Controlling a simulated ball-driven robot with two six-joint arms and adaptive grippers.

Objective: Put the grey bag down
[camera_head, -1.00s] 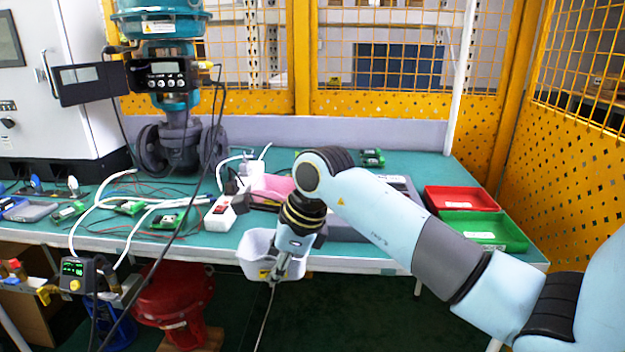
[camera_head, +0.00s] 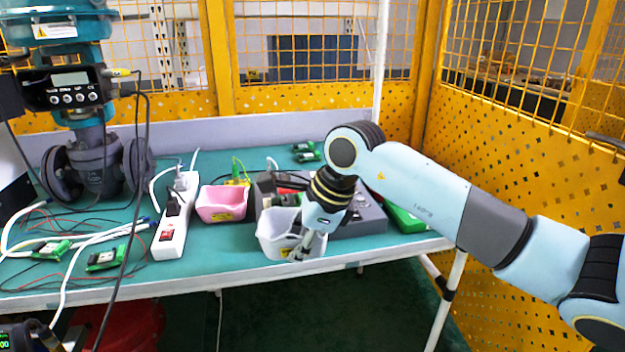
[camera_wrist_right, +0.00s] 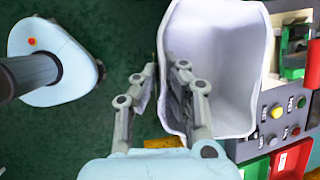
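The grey bag (camera_head: 272,236) looks like a light grey open-topped container at the front edge of the table, in front of the grey control box. My right gripper (camera_head: 300,252) comes down at its near side. In the right wrist view my right gripper (camera_wrist_right: 163,80) has its fingers on either side of the wall of the grey bag (camera_wrist_right: 225,75), pinching it. The bag's inside looks empty. I cannot tell whether its bottom touches the table. My left gripper is not in view.
A pink container (camera_head: 222,204) and a white power strip (camera_head: 174,232) stand left of the bag. The grey control box (camera_head: 362,216) is close behind and right, with a green tray (camera_head: 404,219) beyond. Cables and green boards lie on the left. The table (camera_head: 225,254) is clear in front of the pink container.

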